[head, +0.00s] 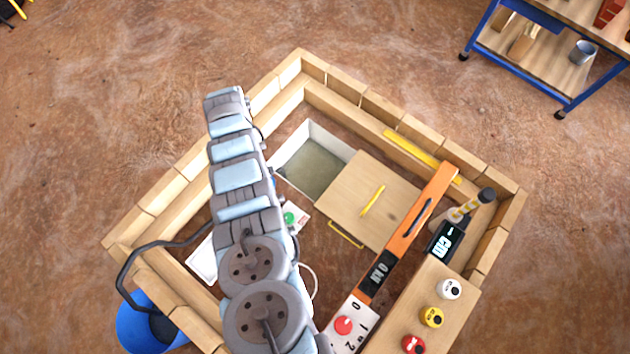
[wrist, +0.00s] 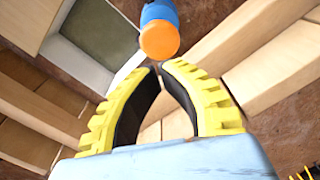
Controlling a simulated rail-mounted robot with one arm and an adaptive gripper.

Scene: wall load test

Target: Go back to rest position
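My gripper (wrist: 161,68) shows in the wrist view as two yellow ribbed fingers with black inner pads. The tips almost meet, with a thin gap and nothing seen between them. A blue tool-like thing with an orange round end (wrist: 159,40) shows just past the tips; its distance from them is hard to tell. In the head view my arm reaches up over the left side of the wooden frame, and my gripper is hidden there.
The wooden frame (head: 183,184) encloses a grey-floored bin (head: 314,168), a wooden lid with a yellow handle (head: 345,205), an orange level (head: 408,222) and a red-knob panel (head: 345,325). Several coloured caps (head: 432,317) stand right. A blue bucket (head: 135,325) is outside.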

